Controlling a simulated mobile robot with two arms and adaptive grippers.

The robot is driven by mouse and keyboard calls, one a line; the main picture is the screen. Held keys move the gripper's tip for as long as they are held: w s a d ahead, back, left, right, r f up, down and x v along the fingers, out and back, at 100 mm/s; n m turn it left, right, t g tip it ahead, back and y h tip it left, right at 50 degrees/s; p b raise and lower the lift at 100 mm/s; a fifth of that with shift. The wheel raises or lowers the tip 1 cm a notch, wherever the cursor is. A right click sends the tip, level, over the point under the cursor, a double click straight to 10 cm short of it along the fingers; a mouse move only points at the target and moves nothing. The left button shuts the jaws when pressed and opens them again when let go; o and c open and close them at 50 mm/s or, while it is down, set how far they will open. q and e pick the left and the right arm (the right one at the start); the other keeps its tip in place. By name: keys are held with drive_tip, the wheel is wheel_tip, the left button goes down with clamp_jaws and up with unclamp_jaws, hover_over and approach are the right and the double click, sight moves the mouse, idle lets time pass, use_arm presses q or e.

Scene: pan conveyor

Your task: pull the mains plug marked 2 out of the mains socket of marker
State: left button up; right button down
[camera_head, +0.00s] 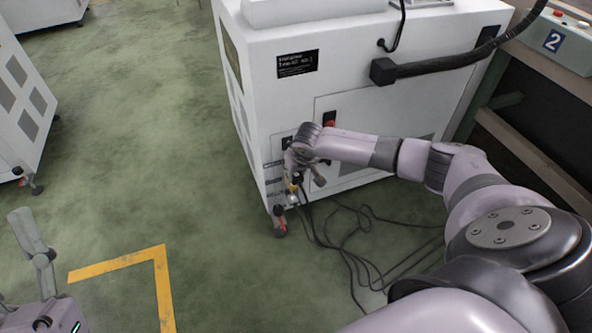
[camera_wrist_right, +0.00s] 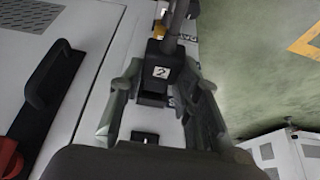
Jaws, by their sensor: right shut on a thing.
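The black mains plug marked 2 (camera_wrist_right: 160,73) sits between the fingers of my right gripper (camera_wrist_right: 165,90) in the right wrist view, its label facing the camera. Its cord runs up out of that view. My right gripper (camera_head: 301,178) is shut on it at the lower left corner of the white machine. Pale panel surface with partly hidden lettering shows behind the plug. I cannot tell how far the plug sits in its socket; the fingers and plug hide that contact. My left gripper (camera_head: 36,240) is at the far left, away from the machine; its jaw opening is unclear.
The white machine (camera_head: 390,118) stands in front, with a red switch (camera_head: 329,119) on its panel. Black cables (camera_head: 365,225) lie loose on the floor below. A black handle (camera_wrist_right: 55,75) juts from the panel. Green floor at left is clear, with a yellow line (camera_head: 118,262).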

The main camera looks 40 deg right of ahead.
drive_tip(key=shift+s+a+p, duration=0.1)
drive_tip(key=shift+s+p, duration=0.2)
drive_tip(key=shift+p, duration=0.05)
use_arm(q)
drive_tip(key=shift+w+d+f+g+y, duration=0.1)
drive_tip(key=shift+w+f+g+y, duration=0.2)
drive_tip(key=shift+w+f+g, duration=0.35)
drive_tip(key=shift+w+d+f+g+y, duration=0.1)
drive_tip(key=shift+w+f+g+y, duration=0.25)
drive_tip(key=shift+w+f, duration=0.35)
drive_tip(key=shift+r+h, duration=0.2)
drive_tip(key=shift+h, duration=0.05)
